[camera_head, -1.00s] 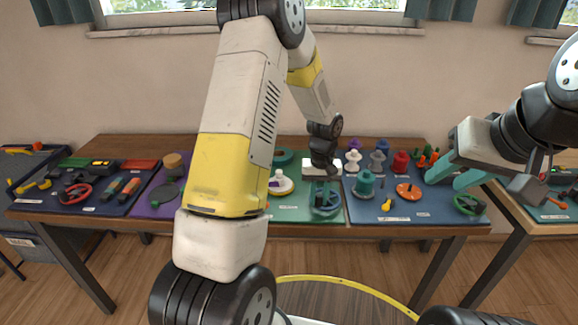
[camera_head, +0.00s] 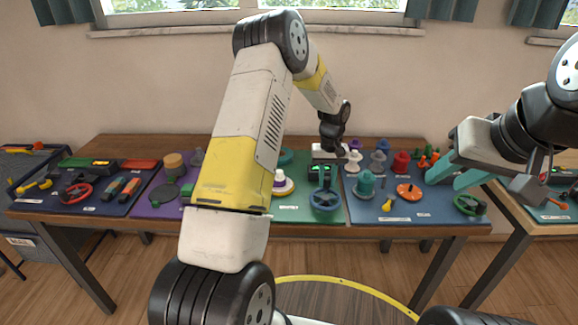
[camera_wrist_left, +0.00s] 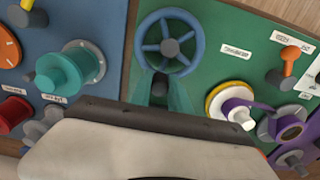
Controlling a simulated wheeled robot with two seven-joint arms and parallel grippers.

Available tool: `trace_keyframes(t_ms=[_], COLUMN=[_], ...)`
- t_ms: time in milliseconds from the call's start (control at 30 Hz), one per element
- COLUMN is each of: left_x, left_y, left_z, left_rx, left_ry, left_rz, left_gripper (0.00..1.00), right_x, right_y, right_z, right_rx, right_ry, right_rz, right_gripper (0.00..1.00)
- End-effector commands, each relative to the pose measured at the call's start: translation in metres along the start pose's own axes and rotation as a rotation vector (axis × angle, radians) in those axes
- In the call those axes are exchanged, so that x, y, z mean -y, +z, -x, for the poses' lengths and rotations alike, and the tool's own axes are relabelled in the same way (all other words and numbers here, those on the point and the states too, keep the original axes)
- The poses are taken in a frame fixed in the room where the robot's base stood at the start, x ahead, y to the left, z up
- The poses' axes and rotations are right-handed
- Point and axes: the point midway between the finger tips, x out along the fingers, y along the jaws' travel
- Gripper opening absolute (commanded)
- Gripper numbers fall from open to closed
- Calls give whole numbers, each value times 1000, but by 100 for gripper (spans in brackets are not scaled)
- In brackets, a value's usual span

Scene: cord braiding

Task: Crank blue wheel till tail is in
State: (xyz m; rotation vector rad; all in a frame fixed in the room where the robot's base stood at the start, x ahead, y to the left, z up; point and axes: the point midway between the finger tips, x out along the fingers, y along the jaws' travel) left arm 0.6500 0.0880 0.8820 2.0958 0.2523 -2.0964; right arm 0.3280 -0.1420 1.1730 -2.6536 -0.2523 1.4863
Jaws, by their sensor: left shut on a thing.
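The blue wheel (camera_head: 324,209) with a grey hub is on the green board in the middle of the table. It also shows whole at the top of the left wrist view (camera_wrist_left: 169,47). My left gripper (camera_head: 322,183) is over the wheel's far edge. Its teal fingers are shut on a grey crank knob (camera_wrist_left: 160,86) at the wheel's rim. Purple cord (camera_wrist_left: 238,106) shows at a yellow-and-white spool and a dark ring beside it. I cannot tell where its tail ends. My right gripper (camera_head: 457,173) is open and empty over the blue board's right side.
Left of the wheel is a white and yellow spool (camera_head: 281,186). To the right, the blue board holds a teal spool (camera_head: 365,185), an orange disc (camera_head: 408,192) and a green wheel (camera_head: 469,204). Several coloured spools stand behind. The floor in front is clear.

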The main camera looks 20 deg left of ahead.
Motion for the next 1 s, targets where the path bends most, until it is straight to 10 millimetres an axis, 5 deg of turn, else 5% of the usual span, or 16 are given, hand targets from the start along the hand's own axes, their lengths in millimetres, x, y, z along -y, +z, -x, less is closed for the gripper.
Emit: trace_keyframes(t_ms=[200, 500, 1000], left_x=[-30, -45, -6], left_y=[14, 50, 97], left_z=[0, 0, 0], left_rx=[-2, 2, 5], left_ry=[4, 4, 1], left_rz=[-6, -6, -1], left_gripper=[0, 0, 0], right_x=[0, 0, 0], right_y=[0, 0, 0], right_z=[0, 0, 0], right_rx=[0, 0, 0], right_ry=[0, 0, 0], right_rz=[0, 0, 0], right_gripper=[36, 36, 36])
